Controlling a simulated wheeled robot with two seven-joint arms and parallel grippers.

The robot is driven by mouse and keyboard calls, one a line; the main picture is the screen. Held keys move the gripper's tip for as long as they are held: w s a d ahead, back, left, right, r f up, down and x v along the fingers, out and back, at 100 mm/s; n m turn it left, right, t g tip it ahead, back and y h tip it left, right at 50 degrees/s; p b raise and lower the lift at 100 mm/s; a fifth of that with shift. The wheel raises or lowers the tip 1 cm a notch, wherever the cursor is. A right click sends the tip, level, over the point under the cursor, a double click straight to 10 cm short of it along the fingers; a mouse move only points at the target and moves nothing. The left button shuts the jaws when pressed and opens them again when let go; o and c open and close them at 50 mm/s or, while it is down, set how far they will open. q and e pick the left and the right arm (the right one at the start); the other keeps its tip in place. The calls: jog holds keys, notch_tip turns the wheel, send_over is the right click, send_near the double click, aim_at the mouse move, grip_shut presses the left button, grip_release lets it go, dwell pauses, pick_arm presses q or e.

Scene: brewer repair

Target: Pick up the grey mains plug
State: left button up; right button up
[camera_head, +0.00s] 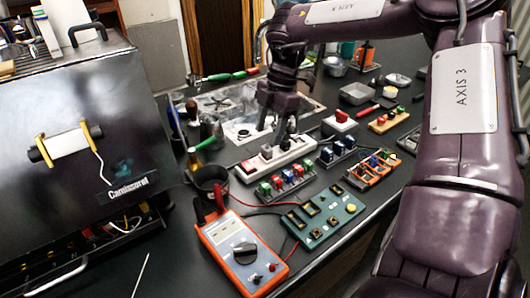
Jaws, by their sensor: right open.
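A white power strip (282,157) lies on the dark bench near the middle of the view. A small grey block that looks like the grey mains plug (267,152) sits on the strip's left half. My right gripper (273,130) points down just above and behind the strip, open, with its fingers close over the plug area. I cannot tell whether a finger touches the plug. The fingers hide part of the strip's far side. My left gripper is not in view.
An orange multimeter (242,252) with a red lead and a green board (322,217) stand in front. Racks of coloured parts (287,183) lie close before the strip. Small trays (355,94) stand at back right.

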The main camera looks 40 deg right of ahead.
aim_at(267, 147)
jog(key=x, duration=0.3)
jog(key=shift+s+d+f+p, duration=0.2)
jog(key=shift+f+p, duration=0.2)
jog(key=shift+f, duration=0.1)
jog(key=shift+w+a+f, duration=0.1)
jog(key=shift+f, duration=0.2)
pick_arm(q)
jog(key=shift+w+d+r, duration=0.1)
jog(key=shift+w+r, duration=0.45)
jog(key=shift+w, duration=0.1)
pick_arm(e)
jog(key=c, duration=1.1)
jog(key=shift+o, duration=0.2)
jog(key=shift+r, duration=0.1)
